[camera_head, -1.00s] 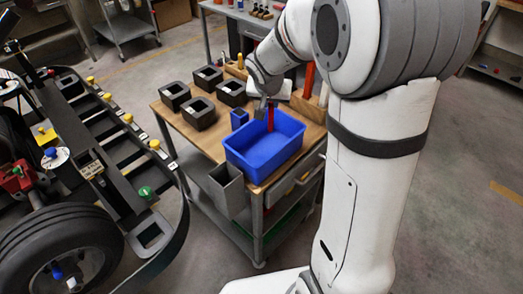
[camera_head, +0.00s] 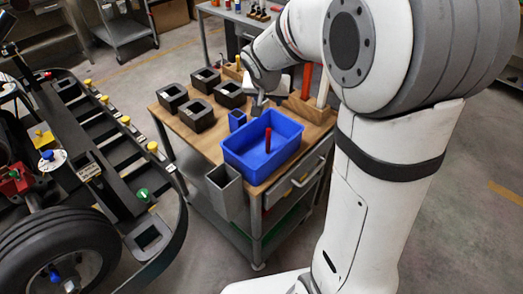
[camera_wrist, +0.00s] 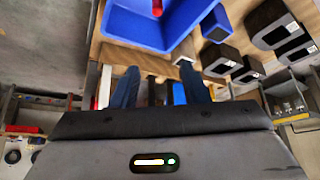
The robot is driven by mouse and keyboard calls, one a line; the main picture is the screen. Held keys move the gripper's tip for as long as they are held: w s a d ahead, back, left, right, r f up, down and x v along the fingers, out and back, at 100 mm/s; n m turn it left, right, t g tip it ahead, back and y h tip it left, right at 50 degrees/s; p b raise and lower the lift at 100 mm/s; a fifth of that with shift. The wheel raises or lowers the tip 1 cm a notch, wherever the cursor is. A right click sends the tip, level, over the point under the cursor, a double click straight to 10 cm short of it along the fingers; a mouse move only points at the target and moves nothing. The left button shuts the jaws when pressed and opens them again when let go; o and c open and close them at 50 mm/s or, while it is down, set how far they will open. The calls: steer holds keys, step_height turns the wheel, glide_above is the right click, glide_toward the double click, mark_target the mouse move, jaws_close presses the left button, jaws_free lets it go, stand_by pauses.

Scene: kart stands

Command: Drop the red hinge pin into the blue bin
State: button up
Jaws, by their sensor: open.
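The red hinge pin (camera_head: 268,140) stands roughly upright inside the blue bin (camera_head: 238,163). Its lower end is low in the bin. My gripper (camera_head: 258,109) is at the bin's far rim, behind and above the pin, apart from it. In the wrist view the two fingers of my gripper (camera_wrist: 160,90) are spread with no pin between them. The blue bin (camera_wrist: 128,28) is at the top of that view, with part of the red pin (camera_wrist: 157,8) at the frame's edge.
The bin stands on a wooden-topped cart (camera_head: 190,135). Several black square holders (camera_head: 197,115) and a small blue holder (camera_head: 237,119) are beside it. A grey open box (camera_head: 222,185) hangs at the cart's front. A red post (camera_head: 306,80) rises behind.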

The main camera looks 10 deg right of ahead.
steer(key=v, duration=0.5)
steer(key=s+d+f+n+g+y, duration=0.1)
steer(key=s+n, duration=0.3)
steer(key=s, duration=1.9)
steer(key=shift+s+d+f+g+y, duration=0.15)
steer(key=shift+s+f+g+y, duration=0.25)
steer(key=shift+f+g+y, duration=0.3)
steer(key=shift+o, duration=0.6)
